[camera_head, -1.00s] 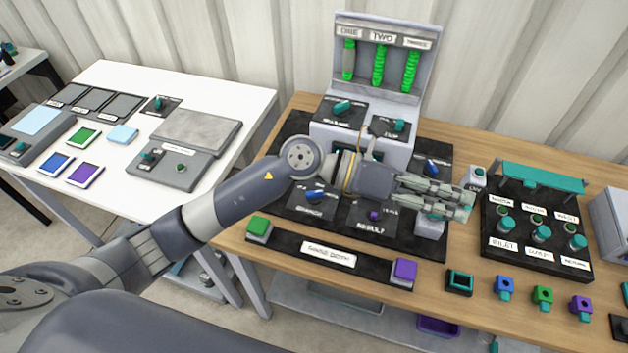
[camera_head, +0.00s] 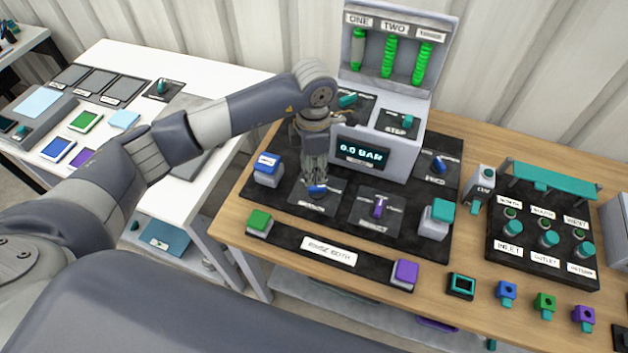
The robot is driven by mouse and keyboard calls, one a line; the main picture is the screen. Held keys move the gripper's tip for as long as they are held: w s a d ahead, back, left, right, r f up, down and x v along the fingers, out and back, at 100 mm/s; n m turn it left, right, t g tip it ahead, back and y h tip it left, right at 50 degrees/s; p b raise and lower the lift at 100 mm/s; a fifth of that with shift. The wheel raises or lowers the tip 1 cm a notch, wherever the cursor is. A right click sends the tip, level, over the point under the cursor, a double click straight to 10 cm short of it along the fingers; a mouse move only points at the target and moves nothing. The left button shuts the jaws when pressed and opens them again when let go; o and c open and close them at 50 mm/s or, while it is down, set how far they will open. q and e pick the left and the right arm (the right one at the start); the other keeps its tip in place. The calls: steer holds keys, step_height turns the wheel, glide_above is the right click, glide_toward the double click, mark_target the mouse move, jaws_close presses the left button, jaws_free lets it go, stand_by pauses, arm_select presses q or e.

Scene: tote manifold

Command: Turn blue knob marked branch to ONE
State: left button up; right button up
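The blue branch knob (camera_head: 317,191) sits on a dark square plate (camera_head: 310,207) at the front left of the black manifold board. The plate's label is too small to read surely now. My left gripper (camera_head: 315,180) points down right above this knob, its fingertips at or just over it. I cannot tell whether they touch it or how far apart they are. The fingers hide the back of the plate and part of the knob. My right gripper is not in view.
A grey housing (camera_head: 398,145) with a "0.0 BAR" display (camera_head: 362,152) stands behind. A purple knob (camera_head: 379,206) is to the right, and a blue-topped block (camera_head: 268,168) to the left. A green button (camera_head: 259,220) and a purple button (camera_head: 405,271) are in front.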

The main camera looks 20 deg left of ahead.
mark_target(314, 187)
arm_select(q)
step_height(314, 187, down, 7)
steer(key=shift+f+p, duration=0.15)
steer(key=shift+p, duration=0.6)
jaws_close()
